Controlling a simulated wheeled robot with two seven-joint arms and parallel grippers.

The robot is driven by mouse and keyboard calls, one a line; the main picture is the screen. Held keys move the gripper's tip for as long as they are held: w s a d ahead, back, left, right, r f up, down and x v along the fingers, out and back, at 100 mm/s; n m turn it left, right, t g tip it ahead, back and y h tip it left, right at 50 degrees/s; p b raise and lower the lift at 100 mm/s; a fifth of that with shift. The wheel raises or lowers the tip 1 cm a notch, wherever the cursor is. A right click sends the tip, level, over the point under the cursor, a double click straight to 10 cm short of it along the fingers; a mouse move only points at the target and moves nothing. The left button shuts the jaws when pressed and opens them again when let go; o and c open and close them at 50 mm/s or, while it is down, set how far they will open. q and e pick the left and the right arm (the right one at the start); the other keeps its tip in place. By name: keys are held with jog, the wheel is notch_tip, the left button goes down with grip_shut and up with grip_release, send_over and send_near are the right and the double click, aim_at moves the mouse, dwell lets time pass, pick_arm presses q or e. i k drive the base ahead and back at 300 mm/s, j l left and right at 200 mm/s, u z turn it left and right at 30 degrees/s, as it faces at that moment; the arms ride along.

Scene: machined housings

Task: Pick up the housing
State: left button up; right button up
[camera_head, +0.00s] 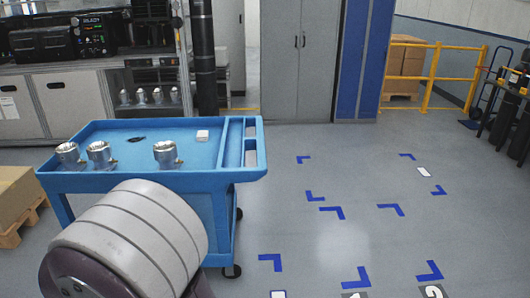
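Three shiny metal housings stand on the blue cart (215,178). The left housing (69,155) and the middle housing (100,154) are close together near the cart's left front corner. The third housing (166,154) stands apart, further right along the front edge. A rounded grey and dark arm part of mine fills the bottom left, in front of the cart. Neither gripper is in view, and nothing is seen touching the housings.
A small white box (202,135) and a dark item (136,139) lie on the cart top. More metal parts (141,96) sit on a shelf behind. A cardboard box (18,195) on a pallet is at left. The blue-marked floor (360,190) to the right is open.

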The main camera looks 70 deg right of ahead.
aim_at(166, 153)
jog(key=z, duration=1.8)
jog(key=i+l, duration=0.15)
jog(key=i, duration=0.35)
jog(key=i+l+u, duration=0.1)
jog(key=i, duration=0.4)
jog(key=i+l, duration=0.25)
jog(key=i, duration=0.25)
jog(key=i+l, duration=0.2)
jog(key=i, duration=0.25)
jog(key=i+l+u, duration=0.1)
jog(key=i, duration=0.4)
jog(key=i+l, duration=0.3)
jog(key=i, duration=0.2)
